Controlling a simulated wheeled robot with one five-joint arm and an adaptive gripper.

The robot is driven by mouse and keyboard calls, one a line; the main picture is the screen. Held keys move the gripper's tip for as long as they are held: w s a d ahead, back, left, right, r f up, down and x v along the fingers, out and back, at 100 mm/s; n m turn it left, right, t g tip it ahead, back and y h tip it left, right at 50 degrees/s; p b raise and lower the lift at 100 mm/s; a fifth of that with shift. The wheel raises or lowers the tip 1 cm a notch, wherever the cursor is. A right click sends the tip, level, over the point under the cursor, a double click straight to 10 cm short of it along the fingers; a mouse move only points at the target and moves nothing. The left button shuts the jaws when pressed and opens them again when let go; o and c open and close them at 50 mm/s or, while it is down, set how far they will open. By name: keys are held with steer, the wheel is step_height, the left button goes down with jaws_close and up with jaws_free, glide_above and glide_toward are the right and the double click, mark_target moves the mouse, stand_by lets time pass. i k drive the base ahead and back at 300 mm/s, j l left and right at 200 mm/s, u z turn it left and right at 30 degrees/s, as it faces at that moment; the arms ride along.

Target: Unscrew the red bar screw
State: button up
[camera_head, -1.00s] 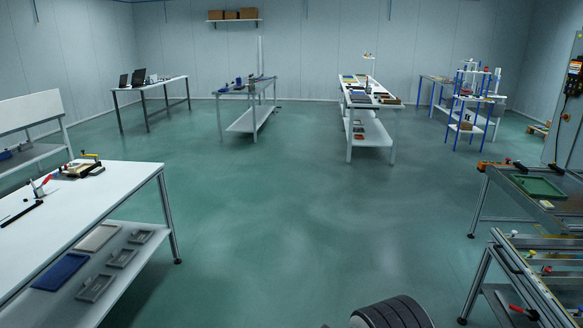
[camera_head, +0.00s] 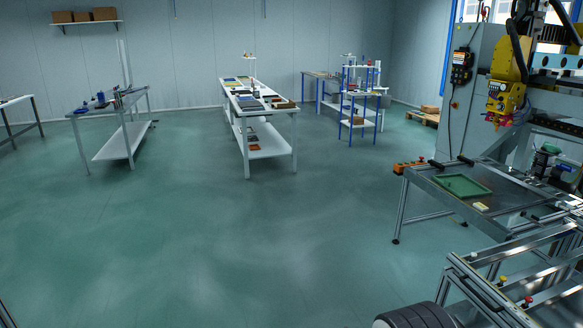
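The aluminium frame fixture (camera_head: 493,294) stands at the lower right, cut off by the picture's edge. Near its front left corner are a small red-topped part (camera_head: 527,300) and a small yellow-topped part (camera_head: 502,280). They are too small to tell whether either is a bar screw. No red bar screw can be made out for sure. My gripper is not in view.
A metal table (camera_head: 440,192) with a green tray (camera_head: 462,186) and an orange device (camera_head: 408,166) stands behind the fixture. A yellow-headed machine (camera_head: 505,98) stands at the right. White workbenches (camera_head: 240,106) stand farther back. The green floor in the middle is clear.

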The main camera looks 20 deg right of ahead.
mark_target(528, 300)
steer(key=i+l+z, duration=0.15)
steer(key=i+z, duration=0.15)
steer(key=i, duration=0.4)
steer(key=i+z, duration=0.25)
steer(key=i, duration=0.5)
steer(key=i+l, duration=0.3)
steer(key=l, duration=0.2)
steer(key=i+l+z, duration=0.1)
steer(key=i+l, duration=0.25)
steer(key=l, duration=0.15)
steer(key=i+l, duration=0.3)
steer(key=l, duration=0.15)
